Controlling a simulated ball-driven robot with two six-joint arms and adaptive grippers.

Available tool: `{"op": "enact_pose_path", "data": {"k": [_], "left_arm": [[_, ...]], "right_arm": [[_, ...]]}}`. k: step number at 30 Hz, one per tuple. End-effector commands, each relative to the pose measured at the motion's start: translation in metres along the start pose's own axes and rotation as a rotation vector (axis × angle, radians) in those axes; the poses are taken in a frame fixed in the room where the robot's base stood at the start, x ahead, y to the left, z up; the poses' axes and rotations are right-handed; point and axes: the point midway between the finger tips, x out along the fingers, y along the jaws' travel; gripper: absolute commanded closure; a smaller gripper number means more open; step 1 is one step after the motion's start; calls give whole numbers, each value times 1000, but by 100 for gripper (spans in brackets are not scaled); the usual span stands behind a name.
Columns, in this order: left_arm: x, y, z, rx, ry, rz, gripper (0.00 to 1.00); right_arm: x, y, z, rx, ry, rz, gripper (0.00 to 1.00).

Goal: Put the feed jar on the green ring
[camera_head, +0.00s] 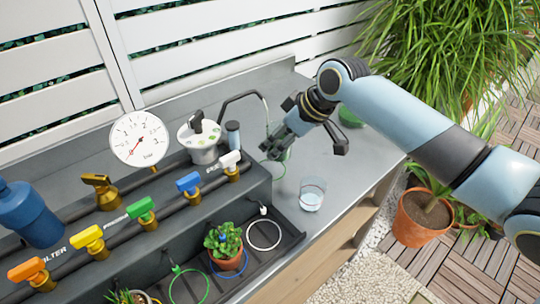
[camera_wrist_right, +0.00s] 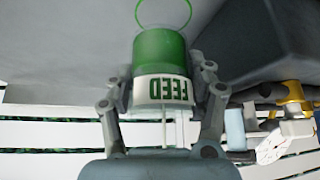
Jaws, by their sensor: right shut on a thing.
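The feed jar (camera_wrist_right: 160,50), green with a white band lettered FEED, is between the two fingers of my right gripper (camera_wrist_right: 162,98) in the right wrist view. The fingers are shut on its sides, and the lettering shows upside down. The green ring (camera_wrist_right: 163,27) is a thin outline on the grey bench just beyond the jar's green end; whether the jar touches the bench there I cannot tell. In the head view my right gripper (camera_head: 272,150) is low over the bench, and it hides most of the jar. My left gripper is out of view.
A clear glass (camera_head: 312,195) stands near the bench's front edge, close to my right gripper. Colored valves (camera_head: 189,184) line a pipe. A potted plant (camera_head: 225,244) sits in the lower tray.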

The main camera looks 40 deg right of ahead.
Motion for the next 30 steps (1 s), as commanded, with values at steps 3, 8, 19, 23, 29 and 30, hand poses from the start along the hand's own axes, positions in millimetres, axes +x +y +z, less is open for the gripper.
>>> {"op": "enact_pose_path", "data": {"k": [3, 8, 19, 23, 29, 30], "left_arm": [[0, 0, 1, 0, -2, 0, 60], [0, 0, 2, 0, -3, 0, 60], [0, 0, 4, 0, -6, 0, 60], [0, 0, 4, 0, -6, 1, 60], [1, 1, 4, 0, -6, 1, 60], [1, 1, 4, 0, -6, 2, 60]], "right_arm": [[15, -5, -9, 2, 4, 0, 88], [26, -7, -8, 0, 1, 1, 88], [55, -6, 11, -1, 2, 2, 88], [55, -6, 11, -1, 2, 2, 88], [57, -6, 14, -1, 0, 2, 39], [57, -6, 14, -1, 0, 2, 34]]}}
